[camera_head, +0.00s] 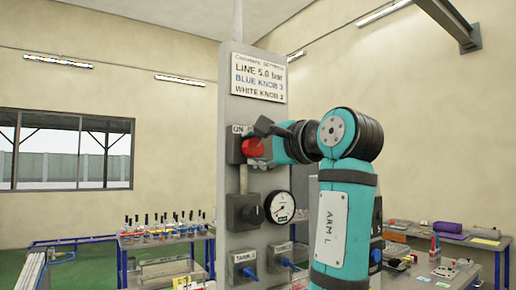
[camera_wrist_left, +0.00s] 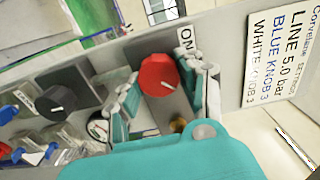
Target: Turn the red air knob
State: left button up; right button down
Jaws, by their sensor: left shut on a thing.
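The red air knob (camera_head: 252,147) sits on a dark box high on the grey panel, beside an "ON" label. In the left wrist view the red knob (camera_wrist_left: 159,76) lies between the two fingers, with a white mark on its face. My left gripper (camera_head: 261,144) is shut on the red knob, one finger above it and one below in the head view. In the left wrist view the fingers of my left gripper (camera_wrist_left: 160,84) flank the knob. My right gripper is in neither view.
Below the knob are a black knob (camera_head: 243,211), a round gauge (camera_head: 280,207) and blue knobs (camera_head: 248,272). A sign (camera_head: 258,77) is above. Tables with bottles (camera_head: 160,228) and other items stand behind, left and right. My left arm covers part of the panel's right side.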

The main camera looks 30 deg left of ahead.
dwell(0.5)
pick_arm(q)
jog(key=o, duration=1.2)
jog(key=shift+c, duration=0.2)
jog(key=v, duration=1.2)
jog(key=shift+f, duration=0.1)
